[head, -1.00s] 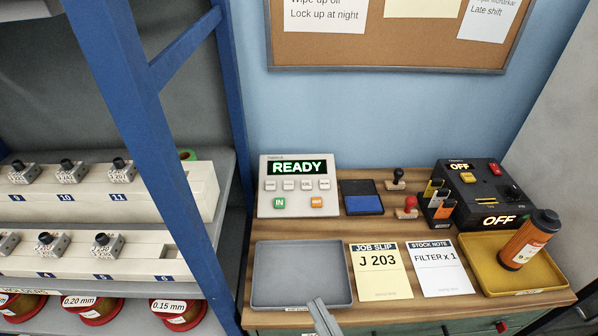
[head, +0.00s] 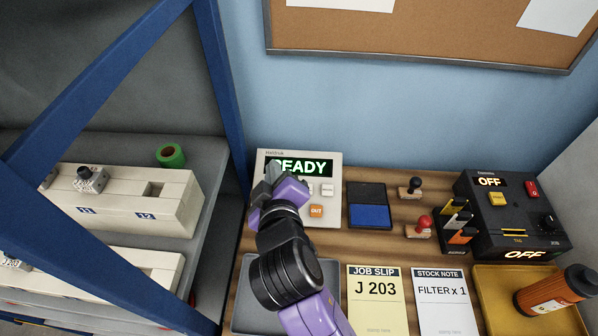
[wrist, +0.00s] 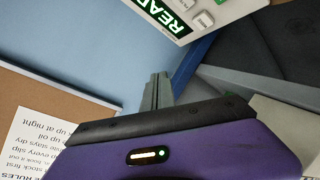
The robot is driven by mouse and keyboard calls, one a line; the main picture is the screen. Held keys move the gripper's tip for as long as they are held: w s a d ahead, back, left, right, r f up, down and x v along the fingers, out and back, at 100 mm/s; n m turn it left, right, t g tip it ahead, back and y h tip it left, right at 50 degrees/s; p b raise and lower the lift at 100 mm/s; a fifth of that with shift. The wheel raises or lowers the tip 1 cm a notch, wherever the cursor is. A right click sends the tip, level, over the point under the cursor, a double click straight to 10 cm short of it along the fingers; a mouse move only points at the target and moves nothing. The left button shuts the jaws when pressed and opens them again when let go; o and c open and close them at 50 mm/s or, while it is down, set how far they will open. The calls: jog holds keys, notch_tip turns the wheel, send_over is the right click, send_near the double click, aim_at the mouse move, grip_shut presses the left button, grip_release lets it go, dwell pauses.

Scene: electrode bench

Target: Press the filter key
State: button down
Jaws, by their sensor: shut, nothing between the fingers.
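A pale grey control unit (head: 330,163) stands at the back of the bench with a lit green READY display (head: 304,167). Below the display are small pale keys (head: 327,190) and an orange OUT key (head: 316,211). The key labels are too small to read, so I cannot tell which is the filter key. My gripper (head: 271,174) is shut and empty, in front of the unit's left part. It hides the left keys and the green IN key. In the wrist view, my fingertips (wrist: 158,88) are apart from the unit (wrist: 225,12), which shows at the top.
Right of the unit are a blue ink pad (head: 370,216), two stamps and a black OFF device (head: 515,213). A grey tray lies under my arm; a yellow tray (head: 486,273) holds an orange bottle (head: 553,291). A blue shelf post (head: 222,85) stands at left.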

jog(key=shift+d+f+g+h, duration=0.3)
jog(key=shift+d+f+h, duration=0.1)
jog(key=shift+d+f, duration=0.5)
jog(key=shift+f, duration=0.15)
jog(key=f+b, duration=0.2)
jog(key=w+f+b, duration=0.1)
jog(key=f+b, duration=0.1)
jog(key=w+f+b, duration=0.1)
jog(key=f+b, duration=0.1)
jog(key=b, duration=0.1)
jog(key=shift+w+f, duration=0.1)
jog(key=shift+w, duration=0.05)
jog(key=shift+w+f+b, duration=0.35)
jog(key=shift+w+f, duration=0.1)
jog(key=shift+f, duration=0.35)
jog(key=shift+f, duration=0.1)
dwell(0.8)
jog(key=shift+w+f, duration=0.15)
jog(key=shift+f, duration=0.1)
